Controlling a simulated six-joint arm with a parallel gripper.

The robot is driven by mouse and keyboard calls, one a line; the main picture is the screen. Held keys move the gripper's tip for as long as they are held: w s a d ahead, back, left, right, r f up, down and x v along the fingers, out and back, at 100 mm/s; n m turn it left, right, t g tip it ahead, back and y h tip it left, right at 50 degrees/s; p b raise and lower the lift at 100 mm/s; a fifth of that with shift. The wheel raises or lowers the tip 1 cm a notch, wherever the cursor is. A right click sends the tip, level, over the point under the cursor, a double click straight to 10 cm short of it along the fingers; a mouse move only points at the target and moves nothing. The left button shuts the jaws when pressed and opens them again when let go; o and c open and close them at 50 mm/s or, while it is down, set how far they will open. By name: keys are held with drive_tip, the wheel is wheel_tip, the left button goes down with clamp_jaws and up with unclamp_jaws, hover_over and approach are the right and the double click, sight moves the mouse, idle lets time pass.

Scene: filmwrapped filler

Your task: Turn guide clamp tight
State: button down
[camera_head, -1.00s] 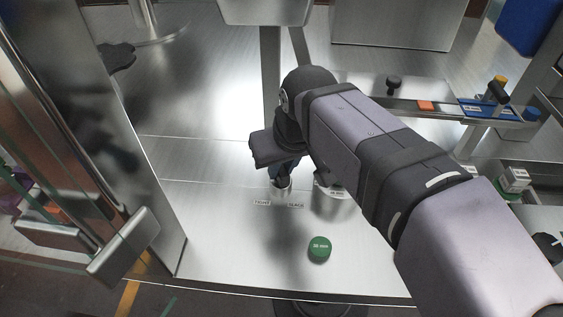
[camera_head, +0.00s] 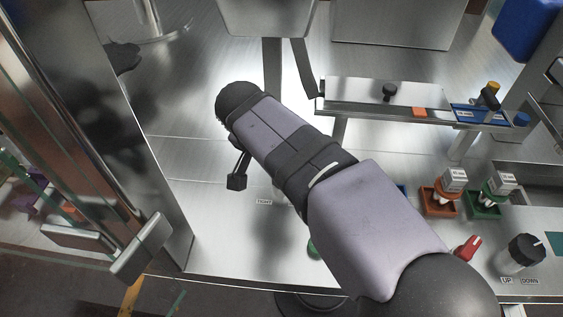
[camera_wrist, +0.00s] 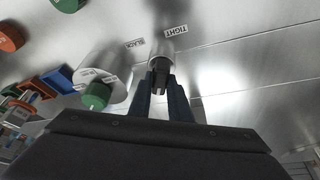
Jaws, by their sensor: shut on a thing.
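The guide clamp shows in the wrist view as a dark grip (camera_wrist: 160,72) on a round silver base, beside printed TIGHT (camera_wrist: 175,31) and BLACK-or-SLACK (camera_wrist: 134,43) labels. My gripper (camera_wrist: 160,92) is shut on this grip, one dark blue finger on each side. In the head view the TIGHT label (camera_head: 264,202) shows just left of my arm. There my arm hides the fingertips and most of the clamp. The exact angle of the clamp is hard to tell.
A green cap (camera_head: 312,248) is partly behind my arm. A raised rail (camera_head: 385,98) crosses the back right. Red (camera_head: 440,200) and green (camera_head: 487,205) holders stand right. A door handle (camera_head: 141,247) is at left.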

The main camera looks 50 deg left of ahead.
drive_tip(key=shift+r+m+h+p, duration=0.1)
drive_tip(key=shift+m+h+p, duration=0.55)
drive_tip(key=shift+m, duration=0.75)
drive_tip(key=shift+a, duration=0.1)
drive_tip(key=c, duration=1.6)
unclamp_jaws()
drive_tip(key=shift+c, duration=0.2)
drive_tip(key=v, duration=0.7)
drive_tip(key=shift+b, duration=0.3)
drive_tip(key=shift+s, duration=0.15)
